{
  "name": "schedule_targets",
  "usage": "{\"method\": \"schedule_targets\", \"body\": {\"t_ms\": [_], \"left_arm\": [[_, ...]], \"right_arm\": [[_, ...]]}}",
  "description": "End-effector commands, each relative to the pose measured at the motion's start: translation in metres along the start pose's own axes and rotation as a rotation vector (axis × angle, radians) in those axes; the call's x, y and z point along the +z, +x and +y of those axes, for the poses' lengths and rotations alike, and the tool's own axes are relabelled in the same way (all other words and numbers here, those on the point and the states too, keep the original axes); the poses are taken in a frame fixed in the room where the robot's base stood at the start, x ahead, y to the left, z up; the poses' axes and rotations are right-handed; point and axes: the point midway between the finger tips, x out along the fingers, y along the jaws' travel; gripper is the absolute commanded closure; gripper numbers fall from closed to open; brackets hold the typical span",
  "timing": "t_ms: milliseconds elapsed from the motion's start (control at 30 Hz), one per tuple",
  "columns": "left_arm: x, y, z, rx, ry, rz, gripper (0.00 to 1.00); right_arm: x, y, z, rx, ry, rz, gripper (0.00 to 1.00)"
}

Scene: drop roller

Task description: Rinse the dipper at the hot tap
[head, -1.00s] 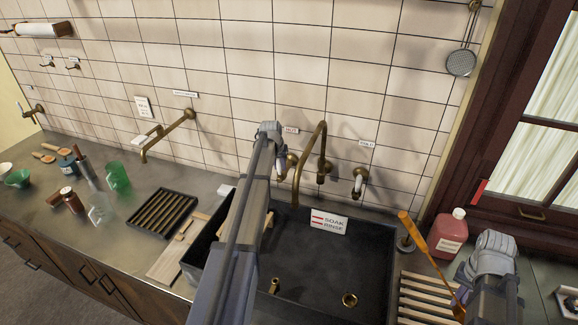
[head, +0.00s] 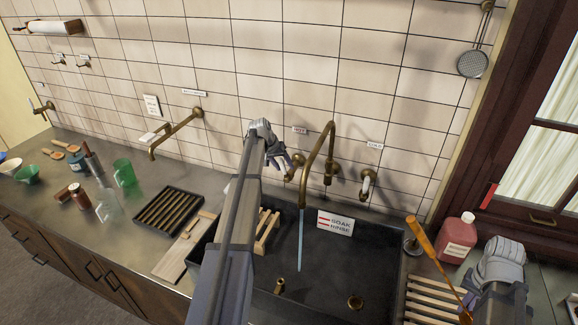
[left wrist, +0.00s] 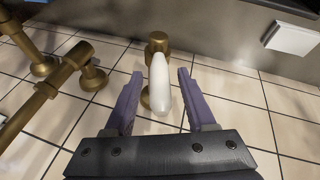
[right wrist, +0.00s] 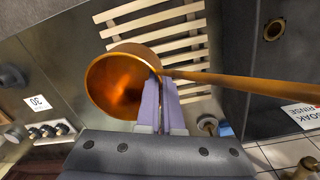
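The hot tap (head: 292,174) is on the tiled wall, left of the brass spout (head: 327,140). Its white lever (left wrist: 160,82) stands between the spread fingers of my left gripper (left wrist: 160,76), with gaps on both sides. My left gripper also shows at the tap in the head view (head: 284,160). Water (head: 300,240) runs from the spout into the dark sink (head: 330,275). My right gripper (right wrist: 160,84) is shut on the copper dipper (right wrist: 112,85) where handle meets bowl. The dipper's handle (head: 428,243) rises at the sink's right side; the bowl looks empty.
A slatted wooden rack (head: 428,300) lies right of the sink, with a pink bottle (head: 459,238) behind it. The cold tap (head: 367,187) is right of the spout. A soak/rinse sign (head: 335,223) is at the sink's back. A dark drying rack (head: 168,212) and glasses stand left.

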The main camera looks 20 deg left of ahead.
Motion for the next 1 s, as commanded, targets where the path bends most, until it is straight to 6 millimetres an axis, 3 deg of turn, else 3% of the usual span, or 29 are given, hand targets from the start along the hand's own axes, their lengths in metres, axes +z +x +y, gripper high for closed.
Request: {"method": "schedule_targets", "body": {"t_ms": [467, 667, 1000], "left_arm": [[-0.001, -0.011, 0.0, -0.001, -0.001, 0.001, 0.44], [-0.002, -0.034, 0.001, -0.001, -0.001, 0.001, 0.44], [-0.002, -0.091, 0.002, 0.0, -0.001, 0.001, 0.44]], "right_arm": [[0.0, -0.01, 0.0, 0.0, 0.0, 0.0, 1.0], [0.0, -0.032, 0.001, 0.0, 0.0, 0.0, 1.0], [0.0, -0.083, 0.003, 0.0, 0.0, 0.0, 1.0]]}}
